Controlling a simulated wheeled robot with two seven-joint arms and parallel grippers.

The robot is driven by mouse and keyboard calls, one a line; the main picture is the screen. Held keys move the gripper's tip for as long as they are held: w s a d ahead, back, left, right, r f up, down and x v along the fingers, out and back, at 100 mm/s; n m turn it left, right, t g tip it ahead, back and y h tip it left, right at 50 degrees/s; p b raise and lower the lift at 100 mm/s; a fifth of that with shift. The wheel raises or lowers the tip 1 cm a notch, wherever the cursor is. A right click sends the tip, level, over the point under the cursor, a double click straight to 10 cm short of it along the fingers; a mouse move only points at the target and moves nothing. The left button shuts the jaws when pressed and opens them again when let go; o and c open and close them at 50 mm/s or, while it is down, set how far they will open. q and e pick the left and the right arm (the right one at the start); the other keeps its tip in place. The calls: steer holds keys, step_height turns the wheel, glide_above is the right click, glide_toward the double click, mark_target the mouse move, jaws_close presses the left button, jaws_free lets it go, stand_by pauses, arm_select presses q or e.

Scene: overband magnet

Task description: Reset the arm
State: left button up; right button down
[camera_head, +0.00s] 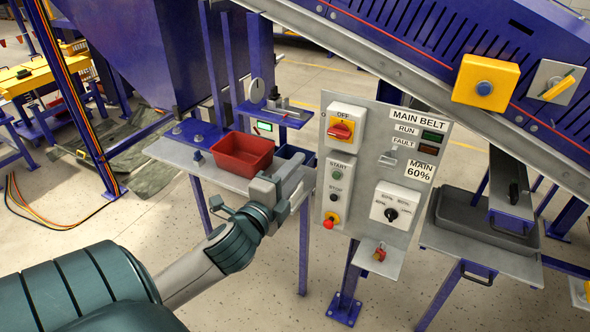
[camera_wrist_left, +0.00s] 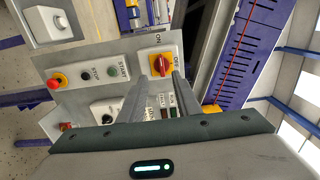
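My left arm comes in from the lower left in the head view. Its gripper (camera_head: 298,186) is in front of the left edge of the grey control panel (camera_head: 353,172), beside the red tray. In the left wrist view the two fingers (camera_wrist_left: 168,78) point at the panel, with a gap between them and nothing held. The red rotary switch (camera_wrist_left: 162,65) on its yellow plate shows beyond the fingertips. In the head view this switch (camera_head: 340,130) has its handle sideways, under the label OFF. Whether the fingers touch anything is not clear. My right gripper is not in view.
A red tray (camera_head: 243,153) stands on a grey shelf (camera_head: 180,152) left of the panel. A red emergency button (camera_head: 329,222) and a dial (camera_head: 391,214) sit on the panel. A dark tray (camera_head: 460,226) is at right. The sloping conveyor frame (camera_head: 430,75) crosses above.

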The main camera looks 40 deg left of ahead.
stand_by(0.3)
arm_select(q)
step_height(320, 180, down, 38)
steer(key=w+a+r+n+g+b, duration=0.1)
steer(key=a+n+g+b, duration=0.25)
steer(key=g, duration=0.25)
steer(key=s+d+f+n+g+h+b, duration=0.1)
steer(key=s+f, duration=0.2)
steer(key=f, duration=0.5)
steer(key=s+d+f+n+g+h+b, duration=0.1)
steer(key=s+f+n, duration=0.1)
steer(key=f, duration=0.5)
steer(key=s+d+f+n+g+h+b, duration=0.15)
steer(key=s+d+f, duration=0.25)
steer(key=s+f, duration=0.65)
steer(key=s+d+f+n+g+b, duration=0.1)
steer(key=s+d+f+n+g, duration=0.2)
steer(key=s+f, duration=0.8)
steer(key=s+d+f+n+g+b, duration=0.1)
steer(key=s+d+f+g, duration=0.1)
steer(key=s+d+f, duration=0.2)
steer(key=s+d+f+g+b, duration=0.1)
steer(key=s+d+f, duration=0.4)
steer(key=s+f, duration=0.5)
steer(key=s+g+h, duration=0.1)
steer(key=s, duration=0.3)
steer(key=shift+s+d+f+n, duration=0.3)
steer(key=shift+s+f+n, duration=0.05)
steer(key=shift+n, duration=0.05)
steer(key=shift+w, duration=0.1)
